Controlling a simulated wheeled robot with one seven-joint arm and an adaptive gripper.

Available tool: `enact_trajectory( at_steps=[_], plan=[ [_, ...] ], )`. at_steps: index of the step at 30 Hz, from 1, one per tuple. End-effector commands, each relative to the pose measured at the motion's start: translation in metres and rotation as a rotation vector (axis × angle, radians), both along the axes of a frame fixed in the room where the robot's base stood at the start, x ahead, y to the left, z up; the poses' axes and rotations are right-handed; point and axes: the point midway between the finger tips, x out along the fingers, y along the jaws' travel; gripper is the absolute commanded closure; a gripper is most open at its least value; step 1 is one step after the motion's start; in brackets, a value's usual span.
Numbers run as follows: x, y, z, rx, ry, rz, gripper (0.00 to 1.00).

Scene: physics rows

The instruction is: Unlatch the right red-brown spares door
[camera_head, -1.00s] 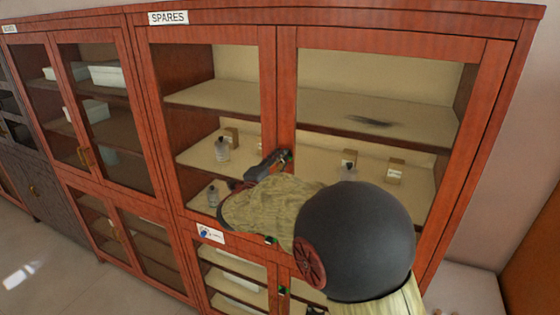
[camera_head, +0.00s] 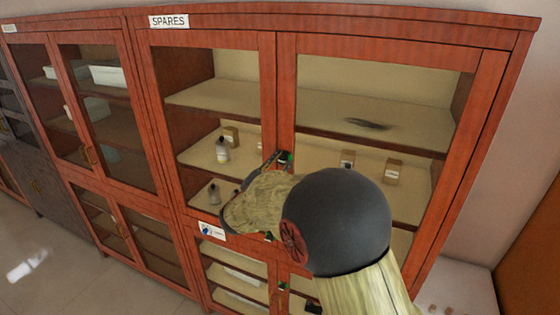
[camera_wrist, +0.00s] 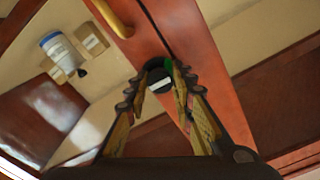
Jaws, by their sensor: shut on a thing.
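The right red-brown spares door (camera_head: 486,100) is the glazed upper right door under the SPARES sign (camera_head: 168,19). It looks closed, its stile meeting the left door (camera_head: 267,90) at a thin seam. My gripper (camera_head: 280,160) is at this seam, at mid-height of the doors. In the wrist view my gripper (camera_wrist: 160,80) has its fingertips closed about a dark round latch piece (camera_wrist: 158,70) with a green spot and a pale strip. Its exact shape is partly hidden by the fingers. A brass handle (camera_wrist: 112,18) on the neighbouring stile is apart from the fingers.
Behind the glass stand a white bottle (camera_head: 222,150), small boxes (camera_head: 392,172) and a dark flat item (camera_head: 368,124). Another red-brown cabinet (camera_head: 105,110) stands at left. Open floor (camera_head: 60,270) lies at lower left.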

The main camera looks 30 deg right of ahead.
Motion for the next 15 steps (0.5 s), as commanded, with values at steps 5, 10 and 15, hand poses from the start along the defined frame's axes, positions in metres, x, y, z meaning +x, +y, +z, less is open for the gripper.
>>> enact_trajectory(
  at_steps=[5,10,15],
  plan=[
    [-0.0001,0.0001,-0.0009,-0.030,0.042,0.000,1.00],
    [-0.0001,0.0002,-0.0014,-0.041,0.056,0.000,1.00],
    [-0.0002,0.0001,-0.0017,-0.043,0.058,0.000,1.00]
  ],
)
